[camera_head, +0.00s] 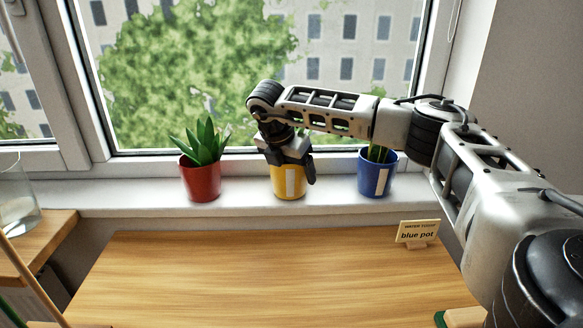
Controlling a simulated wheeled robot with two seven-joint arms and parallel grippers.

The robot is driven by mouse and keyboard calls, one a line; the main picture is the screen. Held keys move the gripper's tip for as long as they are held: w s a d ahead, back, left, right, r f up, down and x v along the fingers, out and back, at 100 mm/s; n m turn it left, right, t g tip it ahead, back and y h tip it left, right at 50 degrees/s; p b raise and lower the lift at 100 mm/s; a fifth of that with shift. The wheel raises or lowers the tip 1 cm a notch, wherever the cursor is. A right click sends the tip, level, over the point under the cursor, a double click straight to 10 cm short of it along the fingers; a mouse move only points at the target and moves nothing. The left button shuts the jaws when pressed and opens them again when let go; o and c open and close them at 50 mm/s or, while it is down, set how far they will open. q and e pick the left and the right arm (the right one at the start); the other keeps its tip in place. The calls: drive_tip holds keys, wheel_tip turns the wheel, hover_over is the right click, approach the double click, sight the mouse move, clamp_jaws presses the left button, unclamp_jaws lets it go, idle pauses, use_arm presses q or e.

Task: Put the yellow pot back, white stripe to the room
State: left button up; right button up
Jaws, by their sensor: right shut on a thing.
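The yellow pot (279,186) is on the white window sill, between the red pot (200,182) and the blue pot (370,178). Its white stripe (291,182) shows on the room side, a little right of the pot's middle. My right gripper (290,163) is shut on the yellow pot's upper part from above and covers its rim. The pot looks upright, with its base at about the level of the other pots' bases. I cannot tell whether the base touches the sill. My left gripper is out of view.
The window sill (130,196) has free room on both sides of the yellow pot. A card reading "blue pot" (417,234) stands at the right of the bare wooden table (250,275). A glass jar (16,205) is at far left. The window pane is close behind the pots.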

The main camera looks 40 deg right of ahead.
drive_tip(key=shift+f, duration=0.15)
drive_tip(key=o, duration=1.2)
drive_tip(key=shift+o, duration=0.2)
drive_tip(key=shift+r, duration=0.2)
drive_tip(key=v, duration=1.1)
drive_tip(key=shift+a+r+b, duration=0.25)
drive_tip(key=shift+r+b, duration=0.1)
drive_tip(key=shift+b, duration=0.05)
drive_tip(key=shift+s, duration=0.15)
